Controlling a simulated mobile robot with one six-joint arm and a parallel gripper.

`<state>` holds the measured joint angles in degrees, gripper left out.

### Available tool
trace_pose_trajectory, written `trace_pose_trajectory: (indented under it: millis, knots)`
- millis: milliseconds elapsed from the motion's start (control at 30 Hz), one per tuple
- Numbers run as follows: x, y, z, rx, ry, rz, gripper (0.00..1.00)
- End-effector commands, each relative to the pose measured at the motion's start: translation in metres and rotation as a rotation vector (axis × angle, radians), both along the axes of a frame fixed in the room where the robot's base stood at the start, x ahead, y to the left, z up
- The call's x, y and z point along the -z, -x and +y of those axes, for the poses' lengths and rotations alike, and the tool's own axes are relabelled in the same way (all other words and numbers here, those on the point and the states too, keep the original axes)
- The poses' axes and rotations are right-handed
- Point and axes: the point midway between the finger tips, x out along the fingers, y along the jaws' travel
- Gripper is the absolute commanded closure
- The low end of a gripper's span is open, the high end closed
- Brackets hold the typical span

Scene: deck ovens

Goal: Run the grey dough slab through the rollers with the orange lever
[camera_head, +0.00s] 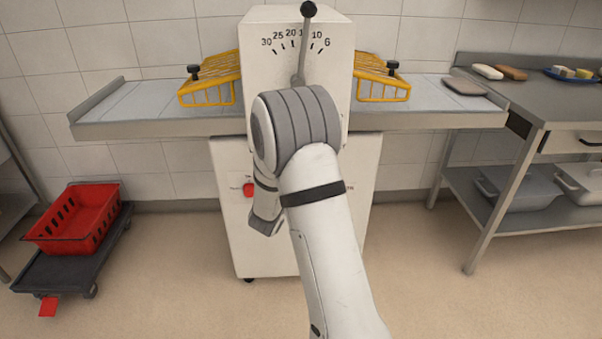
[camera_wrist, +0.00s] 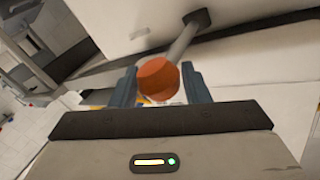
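The grey dough slab (camera_head: 465,86) lies flat on the right belt table of the white machine (camera_head: 300,62), near its outer end. The orange lever knob (camera_wrist: 158,80) shows in the wrist view on a grey rod that runs up to a dark mount on the machine. My gripper (camera_wrist: 160,84) is open, with one blue-grey finger on either side of the knob. Contact between fingers and knob cannot be made out. In the head view my arm hides the gripper and the orange lever. The rollers are not visible.
A black-knobbed dial lever (camera_head: 308,10) stands on the machine's numbered scale. Yellow guards (camera_head: 382,78) flank the housing. A red button (camera_head: 249,189) is on the front. A red crate (camera_head: 75,218) sits on a dolly at left. A steel table (camera_head: 540,100) stands at right.

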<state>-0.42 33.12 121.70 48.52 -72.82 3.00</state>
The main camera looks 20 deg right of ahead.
Motion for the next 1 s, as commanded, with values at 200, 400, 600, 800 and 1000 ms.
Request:
trace_pose_trajectory:
  millis: [200,400,600,800,1000]
  knots:
    - [0.001,0.001,0.0,-0.001,-0.001,0.002,0.44]
    - [0.001,0.002,0.002,-0.002,-0.001,0.002,0.44]
    - [0.0,0.019,0.021,-0.006,-0.001,0.004,0.44]
    - [0.0,0.043,0.045,-0.004,0.0,0.003,0.44]
    - [0.001,0.055,0.055,-0.002,-0.001,0.002,0.44]
